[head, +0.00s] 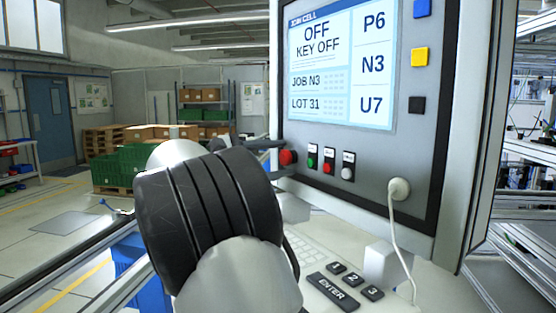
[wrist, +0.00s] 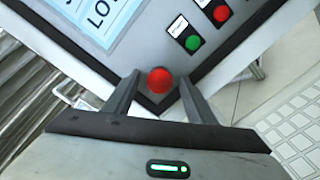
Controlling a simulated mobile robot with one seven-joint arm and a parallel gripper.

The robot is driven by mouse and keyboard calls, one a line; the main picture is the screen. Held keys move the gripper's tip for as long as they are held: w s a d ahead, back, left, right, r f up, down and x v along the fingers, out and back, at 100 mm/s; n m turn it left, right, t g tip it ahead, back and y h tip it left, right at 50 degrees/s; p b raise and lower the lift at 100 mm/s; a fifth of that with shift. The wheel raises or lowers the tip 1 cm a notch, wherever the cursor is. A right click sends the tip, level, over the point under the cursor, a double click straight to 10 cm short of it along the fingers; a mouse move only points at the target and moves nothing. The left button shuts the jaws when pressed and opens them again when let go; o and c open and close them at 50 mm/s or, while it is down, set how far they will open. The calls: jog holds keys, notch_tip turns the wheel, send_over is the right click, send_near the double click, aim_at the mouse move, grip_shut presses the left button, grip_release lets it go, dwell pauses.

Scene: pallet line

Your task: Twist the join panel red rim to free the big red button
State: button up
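The big red button (head: 289,157) with its red rim sits at the lower left of the join panel (head: 385,205); rim and cap cannot be told apart. The panel's screen (head: 335,60) reads "OFF" and "KEY OFF". My gripper (head: 278,154) is at the button, reaching in from the left. In the wrist view, the red button (wrist: 160,80) shows between the two dark fingertips of my gripper (wrist: 159,76), with a gap on each side. The gripper is open and holds nothing. My arm hides part of the scene left of the panel.
A white plug (head: 399,189) with a hanging cable is farther right. A keyboard (head: 305,258) and keys marked "ENTER" (head: 332,290), 1, 2 and 3 lie below.

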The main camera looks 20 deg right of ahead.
jog(key=c, duration=1)
jog(key=shift+f+m+b, duration=0.1)
jog(key=shift+m+b, duration=0.25)
jog(key=shift+m, duration=0.05)
jog(key=m+b, duration=0.3)
jog(key=shift+f, duration=0.1)
jog(key=shift+m+b, duration=1.1)
jog(key=shift+m, duration=0.5)
jog(key=shift+r, duration=0.2)
jog(key=o, duration=1)
jog(key=shift+o, duration=0.2)
